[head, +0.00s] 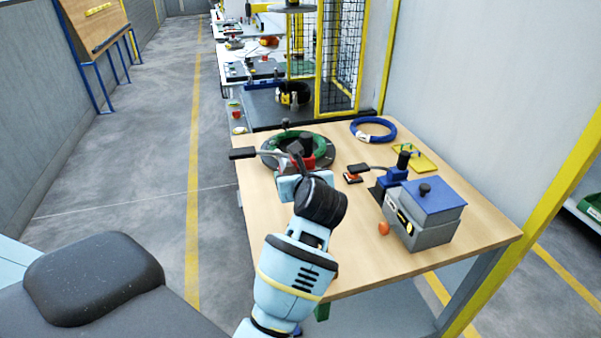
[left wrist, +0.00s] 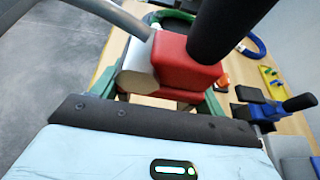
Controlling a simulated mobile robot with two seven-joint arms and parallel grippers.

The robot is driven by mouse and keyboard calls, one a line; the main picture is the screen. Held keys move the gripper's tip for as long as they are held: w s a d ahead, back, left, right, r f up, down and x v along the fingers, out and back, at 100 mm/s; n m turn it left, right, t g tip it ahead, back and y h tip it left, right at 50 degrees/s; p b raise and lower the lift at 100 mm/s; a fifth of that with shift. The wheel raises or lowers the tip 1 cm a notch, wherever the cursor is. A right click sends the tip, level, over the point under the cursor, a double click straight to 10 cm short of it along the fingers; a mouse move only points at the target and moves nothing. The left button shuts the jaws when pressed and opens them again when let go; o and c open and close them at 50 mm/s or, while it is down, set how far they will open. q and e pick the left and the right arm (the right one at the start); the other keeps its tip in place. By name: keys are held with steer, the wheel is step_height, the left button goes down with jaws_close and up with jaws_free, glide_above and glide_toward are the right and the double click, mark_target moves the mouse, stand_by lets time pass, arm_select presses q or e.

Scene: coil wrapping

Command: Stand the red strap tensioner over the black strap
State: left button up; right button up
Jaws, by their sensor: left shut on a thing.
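The red strap tensioner (head: 309,161) has a grey lever with a black grip (head: 243,153) reaching left and a black upright handle. My left gripper (head: 296,174) is shut on it, above the near part of the green coil (head: 317,143). In the left wrist view the red tensioner (left wrist: 188,66) sits between the green finger pads, its black handle (left wrist: 232,22) rising close to the camera. The green coil (left wrist: 176,15) shows behind it. I cannot make out the black strap, or whether the tensioner touches the coil. My right gripper is not in view.
The coil lies on a dark round base on the wooden table (head: 350,265). To the right are a blue coil (head: 373,130), a yellow pad (head: 424,162), a blue tool with a lever, a grey box (head: 425,232) with a blue lid, and an orange ball (head: 383,228).

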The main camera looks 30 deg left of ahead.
arm_select(q)
steer(key=s+d+r+m+t+h, duration=0.3)
steer(key=s+d+r+m+h, duration=0.3)
steer(key=s+d+r, duration=0.3)
steer(key=s+d, duration=0.2)
steer(key=d, duration=0.1)
steer(key=shift+s+d+r+t, duration=0.2)
steer(key=shift+s+d+t, duration=0.15)
steer(key=shift+s+t, duration=0.05)
